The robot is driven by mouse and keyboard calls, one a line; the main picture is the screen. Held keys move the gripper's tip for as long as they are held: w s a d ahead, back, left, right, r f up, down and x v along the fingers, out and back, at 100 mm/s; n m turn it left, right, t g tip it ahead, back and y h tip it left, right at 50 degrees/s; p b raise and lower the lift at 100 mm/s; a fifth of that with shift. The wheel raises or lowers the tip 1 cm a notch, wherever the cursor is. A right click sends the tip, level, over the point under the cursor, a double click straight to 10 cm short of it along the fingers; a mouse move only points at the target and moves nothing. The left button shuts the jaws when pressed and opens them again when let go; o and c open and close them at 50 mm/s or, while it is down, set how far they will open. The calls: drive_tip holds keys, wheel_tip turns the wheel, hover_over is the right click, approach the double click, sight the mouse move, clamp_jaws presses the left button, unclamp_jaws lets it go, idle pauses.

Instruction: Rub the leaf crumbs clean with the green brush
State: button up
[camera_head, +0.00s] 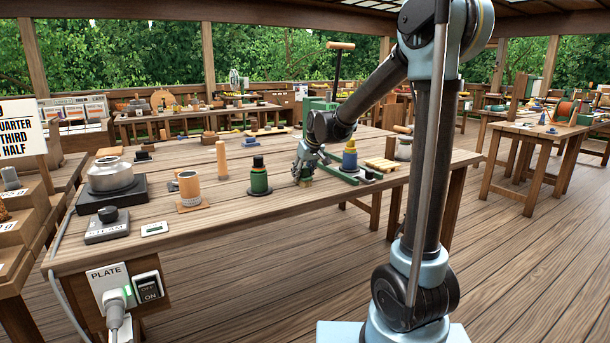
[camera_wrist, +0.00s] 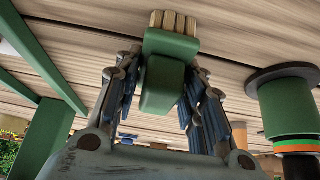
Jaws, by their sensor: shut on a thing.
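My gripper (camera_head: 308,163) is low over the middle of the wooden table (camera_head: 225,215). It is shut on a green brush (camera_wrist: 165,85), whose green block sits between the fingers in the wrist view. The brush's pale bristles (camera_wrist: 174,22) point at the tabletop and seem at or very near it; I cannot tell if they touch. In the head view the brush (camera_head: 306,181) shows small below the fingers. I cannot make out any leaf crumbs in either view.
A green stamp-like piece with a black top (camera_head: 259,180) stands just left of my gripper. A green press frame (camera_head: 318,108) and a blue-and-yellow piece (camera_head: 349,157) stand close behind and right.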

idle(0.5)
drive_tip(key=shift+w+d+f, duration=0.1)
drive_tip(key=shift+w+d, duration=0.3)
drive_tip(key=shift+d, duration=0.2)
drive_tip(key=shift+s, duration=0.1)
drive_tip(key=shift+s+a, duration=0.35)
drive_tip(key=shift+a, duration=0.35)
drive_tip(key=shift+w+d, duration=0.1)
drive_tip(key=shift+d, duration=0.05)
drive_tip(key=shift+w+d, duration=0.35)
drive_tip(key=shift+d, duration=0.3)
